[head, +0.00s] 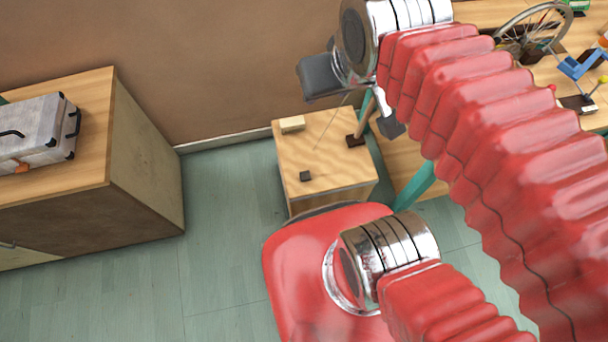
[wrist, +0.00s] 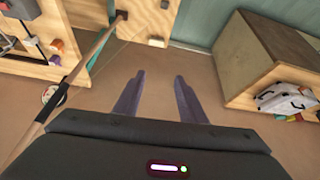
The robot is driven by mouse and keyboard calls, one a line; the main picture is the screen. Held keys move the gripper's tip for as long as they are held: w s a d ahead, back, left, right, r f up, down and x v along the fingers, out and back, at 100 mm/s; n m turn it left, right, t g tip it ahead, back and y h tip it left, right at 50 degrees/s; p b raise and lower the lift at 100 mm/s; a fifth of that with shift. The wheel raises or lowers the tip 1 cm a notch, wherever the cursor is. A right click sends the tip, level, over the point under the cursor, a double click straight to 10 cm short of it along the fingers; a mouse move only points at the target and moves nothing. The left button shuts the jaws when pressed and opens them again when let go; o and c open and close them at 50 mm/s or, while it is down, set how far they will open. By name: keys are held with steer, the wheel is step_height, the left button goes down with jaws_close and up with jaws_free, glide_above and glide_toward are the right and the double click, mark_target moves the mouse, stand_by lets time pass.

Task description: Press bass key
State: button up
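A light wooden box (head: 330,160) stands on the floor against the wall. On its top are a cream block (head: 292,124) at the back left, a small dark block (head: 305,176) near the front, and a dark block at the foot of a wooden pole. A thin string slants up from the box top. I cannot tell which part is the bass key. The box (wrist: 138,14) and cream block (wrist: 157,42) also show at the top of the wrist view. There, my gripper (wrist: 160,76) is open and empty, apart from the box.
The pole (wrist: 75,75) and string cross the left of the wrist view, near my gripper. A bench with a bicycle wheel (head: 528,30) and other items stands right. A cabinet (head: 145,150) carrying a metal case (head: 38,130) stands left. Floor between is clear.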

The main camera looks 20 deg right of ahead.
steer(key=shift+c, duration=0.6)
jaws_close()
stand_by(1.2)
